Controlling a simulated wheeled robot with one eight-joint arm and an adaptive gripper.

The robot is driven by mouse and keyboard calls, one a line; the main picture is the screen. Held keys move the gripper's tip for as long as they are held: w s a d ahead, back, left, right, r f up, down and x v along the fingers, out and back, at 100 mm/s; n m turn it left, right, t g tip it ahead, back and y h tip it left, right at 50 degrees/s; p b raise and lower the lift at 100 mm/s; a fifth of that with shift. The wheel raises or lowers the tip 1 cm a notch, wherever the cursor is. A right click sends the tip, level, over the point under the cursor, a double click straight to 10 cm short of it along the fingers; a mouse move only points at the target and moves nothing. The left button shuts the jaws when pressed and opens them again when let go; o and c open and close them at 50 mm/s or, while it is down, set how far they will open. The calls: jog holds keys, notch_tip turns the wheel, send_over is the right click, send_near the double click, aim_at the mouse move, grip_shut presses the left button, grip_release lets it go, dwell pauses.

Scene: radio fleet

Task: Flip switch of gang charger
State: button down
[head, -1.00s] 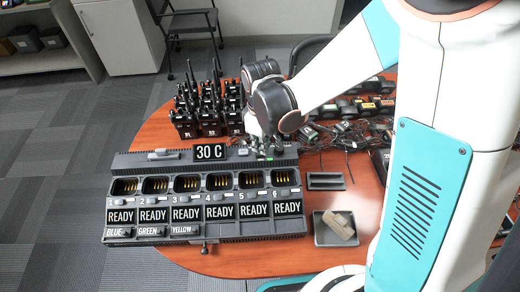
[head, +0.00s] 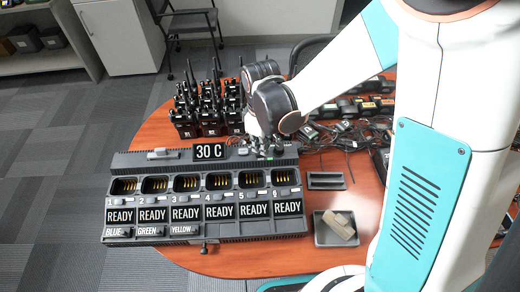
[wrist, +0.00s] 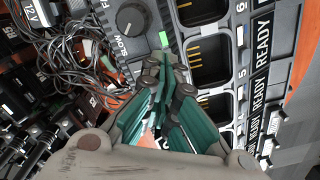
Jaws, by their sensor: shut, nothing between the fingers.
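The gang charger (head: 290,222) is a long dark unit on the round table, with a row of empty pockets and READY labels. My gripper (head: 264,150) is over the right end of that strip, pointing down and empty. In the wrist view the closed fingers (wrist: 165,62) are close to the charger panel, beside a lit green element (wrist: 164,40) and a round knob (wrist: 130,18). Contact cannot be told. The fingers hide part of the panel.
Several black radios (head: 205,112) stand behind the charger. Tangled cables (head: 345,135) and battery packs lie to the right. A grey tray (head: 322,238) with a tan block (head: 340,224) and an empty black holder (head: 325,181) are right of the charger.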

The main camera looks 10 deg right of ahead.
jog(key=shift+f+b, duration=0.65)
jog(key=shift+f, duration=0.15)
dwell(0.4)
jog(key=shift+r, duration=0.1)
jog(key=shift+r+p, duration=2.5)
jog(key=shift+r, duration=0.95)
